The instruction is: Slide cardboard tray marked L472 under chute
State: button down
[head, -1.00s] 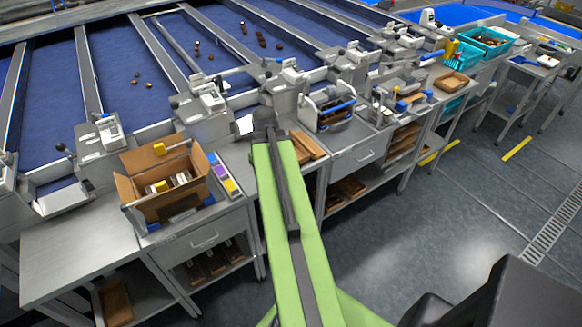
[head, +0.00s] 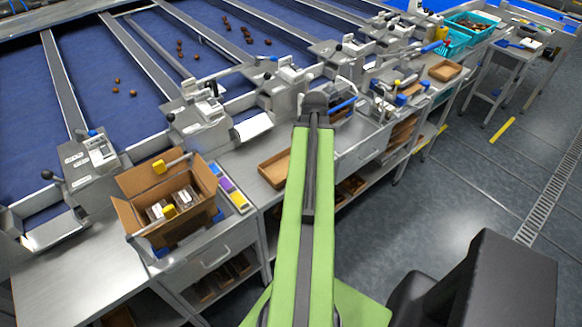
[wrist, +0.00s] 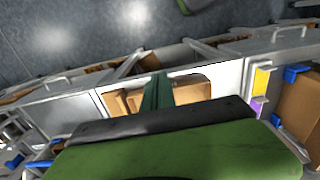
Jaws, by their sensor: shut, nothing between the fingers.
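A shallow brown cardboard tray (head: 270,171) lies on the metal bench, just left of my arm, which hides its right part. No L472 marking is readable on it. A metal chute with a pale lip (head: 253,127) stands behind it at the back of the bench. In the wrist view my gripper (wrist: 156,92) shows as dark green fingers, shut and empty. Cardboard shows on both sides of the fingers, to their left (wrist: 115,102) and right (wrist: 191,92); I cannot tell whether the fingers touch it. In the head view my arm hides the fingers.
An open cardboard box (head: 182,229) with packs inside stands left on the bench, beside a coloured strip (head: 231,188). A blue-handled device stands just right of my arm. Another brown tray (head: 445,71) lies farther right. Floor (head: 450,170) is clear at right.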

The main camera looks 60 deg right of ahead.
jog(key=w+f+b, duration=0.1)
jog(key=f+b, duration=0.2)
jog(key=w+f+b, duration=0.1)
jog(key=f+b, duration=0.2)
jog(key=w+d+f+b, duration=0.1)
jog(key=f+b, duration=0.3)
jog(key=shift+w, duration=0.7)
jog(key=shift+w, duration=0.1)
jog(key=w+d, duration=0.1)
jog(key=w, duration=0.4)
jog(key=w+d, duration=0.2)
jog(key=w, duration=0.3)
jog(key=w+d, duration=0.2)
jog(key=w, duration=0.4)
jog(key=shift+r, duration=0.1)
jog(key=shift+a, duration=0.1)
